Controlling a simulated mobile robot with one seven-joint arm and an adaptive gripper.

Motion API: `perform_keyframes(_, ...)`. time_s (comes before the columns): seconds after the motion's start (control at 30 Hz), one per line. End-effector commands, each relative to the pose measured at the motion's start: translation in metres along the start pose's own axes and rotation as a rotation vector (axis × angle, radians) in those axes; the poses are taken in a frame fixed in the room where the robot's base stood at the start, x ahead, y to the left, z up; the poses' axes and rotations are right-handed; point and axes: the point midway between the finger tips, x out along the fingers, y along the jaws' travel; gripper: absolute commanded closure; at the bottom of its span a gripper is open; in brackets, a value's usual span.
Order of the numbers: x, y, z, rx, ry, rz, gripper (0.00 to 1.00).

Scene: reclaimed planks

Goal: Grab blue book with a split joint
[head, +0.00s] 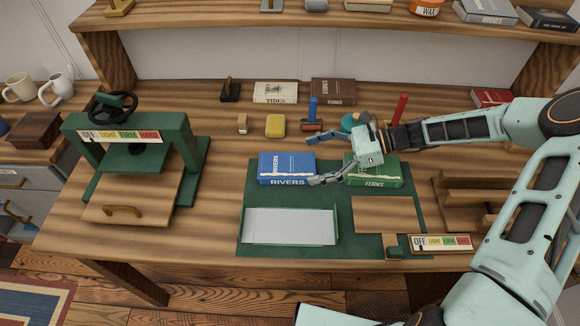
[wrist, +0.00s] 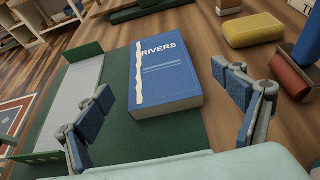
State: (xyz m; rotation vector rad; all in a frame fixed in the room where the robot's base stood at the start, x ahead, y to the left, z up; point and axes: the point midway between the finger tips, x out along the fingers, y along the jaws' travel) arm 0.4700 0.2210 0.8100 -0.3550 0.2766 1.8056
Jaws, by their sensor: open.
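A blue book titled RIVERS (head: 287,165) lies flat on the green mat (head: 250,205) in the head view. A ragged pale line runs down along its spine side, clear in the wrist view, where the book (wrist: 168,70) lies ahead between my fingers. My gripper (head: 316,161) is open and empty, just right of the book in the head view. In the wrist view my gripper's (wrist: 165,120) two blue-padded fingers are spread wide, one on each side of the book's near end. I see no contact with the book.
A green book titled FERNS (head: 375,175) lies right of the blue one, partly under my gripper. A pale tray (head: 290,226) and a wooden board (head: 385,214) lie in front. A yellow block (head: 275,126) and brush-like tools stand behind. A green press (head: 130,150) stands left.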

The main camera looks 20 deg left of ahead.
Motion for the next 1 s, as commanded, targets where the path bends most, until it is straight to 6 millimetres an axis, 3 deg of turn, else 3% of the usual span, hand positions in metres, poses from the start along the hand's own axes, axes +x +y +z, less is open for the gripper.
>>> perform_keyframes(0.6, 0.072, 0.002, 0.002, -0.002, 0.001, 0.001, 0.12)
perform_keyframes(0.87, 0.075, 0.002, 0.002, -0.003, 0.002, 0.0, 0.12)
perform_keyframes(1.0, 0.074, 0.002, 0.001, -0.003, 0.003, 0.0, 0.26)
